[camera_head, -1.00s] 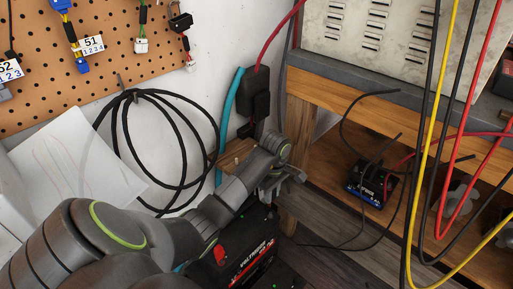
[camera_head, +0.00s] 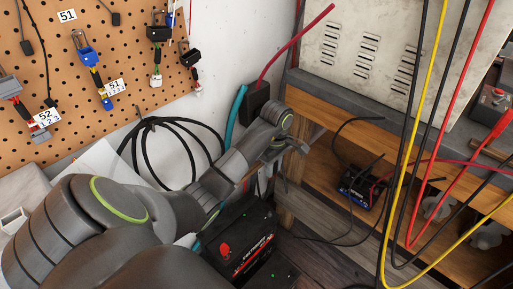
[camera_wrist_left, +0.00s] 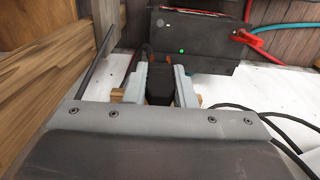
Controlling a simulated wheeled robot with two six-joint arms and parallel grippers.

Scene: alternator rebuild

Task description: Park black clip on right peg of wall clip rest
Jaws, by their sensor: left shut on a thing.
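My left gripper (camera_head: 290,143) is beside the wall, in front of the lower part of a black box with a red cable. In the left wrist view its two grey fingers (camera_wrist_left: 158,72) are shut on the black clip (camera_wrist_left: 157,86), which sits between them. In the head view the clip is hidden by the gripper. Small wooden pieces (camera_wrist_left: 201,99), perhaps the wall clip rest, show beside the fingers. I cannot tell whether the clip touches a peg. My right gripper is in neither view.
A black battery (camera_head: 246,243) with a red terminal stands below my left arm. The black box (camera_head: 257,101) is on the white wall, near a coiled black cable (camera_head: 158,123). A wooden bench (camera_head: 335,115) is at right, behind hanging yellow, red and black cables (camera_head: 414,140).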

